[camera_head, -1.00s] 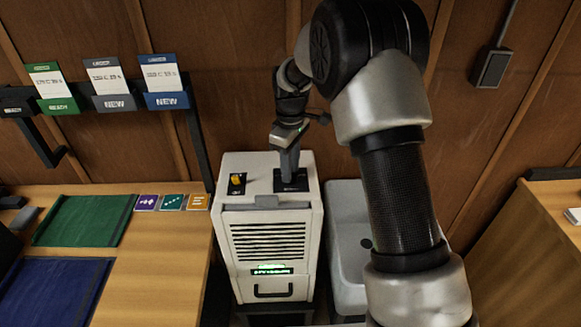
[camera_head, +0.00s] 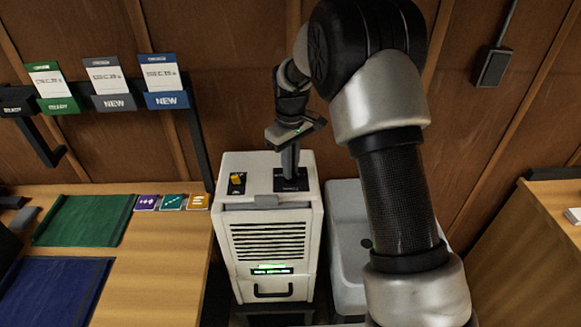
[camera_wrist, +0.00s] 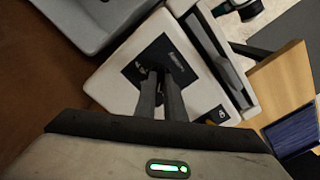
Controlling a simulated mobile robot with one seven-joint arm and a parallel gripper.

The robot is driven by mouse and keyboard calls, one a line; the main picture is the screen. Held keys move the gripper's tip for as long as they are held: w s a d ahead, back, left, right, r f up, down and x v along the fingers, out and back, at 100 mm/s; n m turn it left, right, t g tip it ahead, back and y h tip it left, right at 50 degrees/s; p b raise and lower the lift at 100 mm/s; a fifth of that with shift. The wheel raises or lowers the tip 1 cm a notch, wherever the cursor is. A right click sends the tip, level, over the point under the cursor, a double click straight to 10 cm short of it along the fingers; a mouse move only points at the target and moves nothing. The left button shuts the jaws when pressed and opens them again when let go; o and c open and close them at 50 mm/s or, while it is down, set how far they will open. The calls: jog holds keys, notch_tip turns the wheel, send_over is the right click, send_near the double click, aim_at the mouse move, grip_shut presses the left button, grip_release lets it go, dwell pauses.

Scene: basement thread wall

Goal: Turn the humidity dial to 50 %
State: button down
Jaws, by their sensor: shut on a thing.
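The white dehumidifier (camera_head: 268,220) stands against the wooden wall, with a vented front and a small green display (camera_head: 271,270) whose text is too small to read. On its top right is a black panel (camera_head: 302,184) with the humidity dial, which is mostly hidden by my fingers. My gripper (camera_head: 290,176) points down at this panel with its fingers shut on the dial. In the wrist view my fingers (camera_wrist: 160,84) reach the black panel (camera_wrist: 148,62); the dial's setting cannot be read. An orange switch (camera_head: 237,180) sits on the top left of the unit.
A wooden bench (camera_head: 160,245) with a green mat (camera_head: 85,219) and a blue mat (camera_head: 55,290) is on the left. Card holders (camera_head: 115,102) hang on the wall above it. A pale grey basin (camera_head: 345,240) stands close to the unit's right side.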

jog(key=m, duration=0.4)
jog(key=shift+m, duration=2.2)
jog(key=c, duration=1.8)
grip_release()
jog(key=shift+c, duration=0.2)
notch_tip(320, 180, up, 18)
jog(key=shift+f, duration=0.25)
